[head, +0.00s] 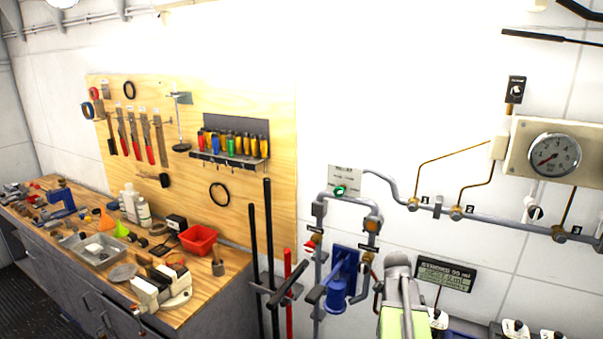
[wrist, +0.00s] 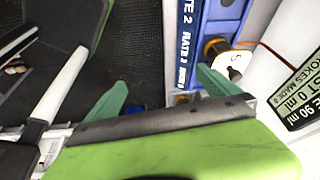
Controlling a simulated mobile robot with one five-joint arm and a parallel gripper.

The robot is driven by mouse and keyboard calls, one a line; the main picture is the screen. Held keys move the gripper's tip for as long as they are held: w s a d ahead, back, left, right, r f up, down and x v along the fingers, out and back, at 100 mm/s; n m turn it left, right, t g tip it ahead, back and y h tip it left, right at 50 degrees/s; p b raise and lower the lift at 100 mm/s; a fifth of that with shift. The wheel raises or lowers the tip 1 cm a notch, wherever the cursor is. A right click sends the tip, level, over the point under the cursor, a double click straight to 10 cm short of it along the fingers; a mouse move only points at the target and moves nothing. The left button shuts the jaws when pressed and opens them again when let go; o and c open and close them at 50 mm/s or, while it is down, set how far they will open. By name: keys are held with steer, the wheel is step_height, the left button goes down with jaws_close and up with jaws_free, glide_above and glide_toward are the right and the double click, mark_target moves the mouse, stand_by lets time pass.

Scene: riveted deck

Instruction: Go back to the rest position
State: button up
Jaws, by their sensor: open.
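My gripper (wrist: 162,78) shows in the wrist view as two green fingers, spread apart with nothing between them. Dark floor and part of a blue lettered panel (wrist: 222,30) lie beyond the gap. The right finger is close to the panel's lower end; I cannot tell whether it touches. In the head view, a grey and light green part of my arm stands at the bottom, right of the blue pump unit (head: 340,280). My fingers cannot be made out there.
A white tag (wrist: 233,66) and dark knob (wrist: 215,48) are near the right finger. A stroke display (head: 445,275) hangs on the wall by the pipes. A gauge (head: 555,155) is upper right. A cluttered workbench (head: 225,285) stands left, below a tool board (head: 270,120).

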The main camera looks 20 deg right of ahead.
steer(key=w+a+f+n+t+b, duration=0.1)
steer(key=w+a+f+n+b, duration=0.2)
steer(key=a, duration=0.6)
steer(key=w+a+f+n, duration=0.1)
steer(key=w+a+n, duration=0.35)
steer(key=a, duration=0.35)
steer(key=w+a+f+n+t+b, duration=0.1)
steer(key=w+a+f+n+b, duration=0.2)
steer(key=a, duration=0.6)
steer(key=a+f+n+y, duration=0.1)
steer(key=a+n+y, duration=0.2)
steer(key=a+n, duration=1.2)
steer(key=shift+f+n+t, duration=0.15)
steer(key=shift+n+t, duration=0.25)
steer(key=shift+n, duration=0.05)
